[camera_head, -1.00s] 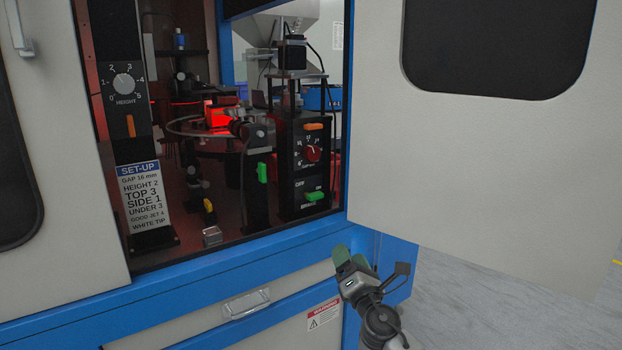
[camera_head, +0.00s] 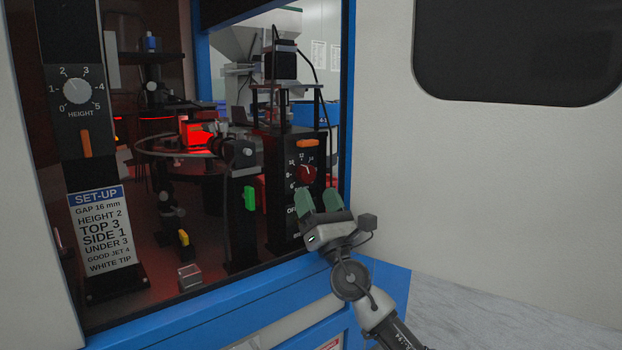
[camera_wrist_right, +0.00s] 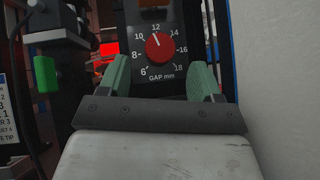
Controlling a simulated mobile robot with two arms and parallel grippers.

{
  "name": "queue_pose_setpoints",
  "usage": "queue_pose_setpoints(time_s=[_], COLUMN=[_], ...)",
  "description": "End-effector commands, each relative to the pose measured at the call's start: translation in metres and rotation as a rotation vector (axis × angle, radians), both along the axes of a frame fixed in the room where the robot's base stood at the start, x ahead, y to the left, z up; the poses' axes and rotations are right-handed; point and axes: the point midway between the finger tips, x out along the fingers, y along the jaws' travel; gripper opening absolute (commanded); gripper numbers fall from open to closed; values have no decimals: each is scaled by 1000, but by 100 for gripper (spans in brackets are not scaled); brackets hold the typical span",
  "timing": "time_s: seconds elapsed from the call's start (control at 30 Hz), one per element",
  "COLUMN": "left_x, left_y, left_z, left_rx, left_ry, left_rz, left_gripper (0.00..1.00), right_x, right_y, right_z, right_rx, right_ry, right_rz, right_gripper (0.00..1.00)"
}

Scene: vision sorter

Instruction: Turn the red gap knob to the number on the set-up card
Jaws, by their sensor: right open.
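The red gap knob (camera_head: 307,174) is on a black panel inside the open cabinet. In the right wrist view the knob (camera_wrist_right: 160,47) sits in a dial marked 6 to 18, "GAP mm", its white mark pointing near 12. The set-up card (camera_head: 100,230) at the left reads "GAP 16 mm". My right gripper (camera_head: 319,201) is open and empty, in front of the panel and just below the knob in the head view. Its green fingers (camera_wrist_right: 162,78) stand apart, to either side below the knob, not touching it. My left gripper is not in view.
An orange slider (camera_head: 307,143) is above the knob; my gripper hides most of the brake switch below. A green handle (camera_head: 249,198) stands left of the panel. The blue frame post and open white door (camera_head: 480,190) are close on the right.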

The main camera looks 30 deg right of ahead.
Motion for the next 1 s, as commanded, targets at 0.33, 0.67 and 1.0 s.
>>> queue_pose_setpoints(time_s=[0.33,0.67,1.0], left_x=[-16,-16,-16], left_y=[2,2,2], left_z=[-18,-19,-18], left_rx=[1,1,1], left_ry=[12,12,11], left_rz=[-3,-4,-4], left_gripper=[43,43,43], right_x=[26,27,27], right_y=[-3,-3,-3], right_z=[25,25,25], right_rx=[2,1,3], right_ry=[1,1,1], right_rz=[2,2,2], right_gripper=[65,56,15])
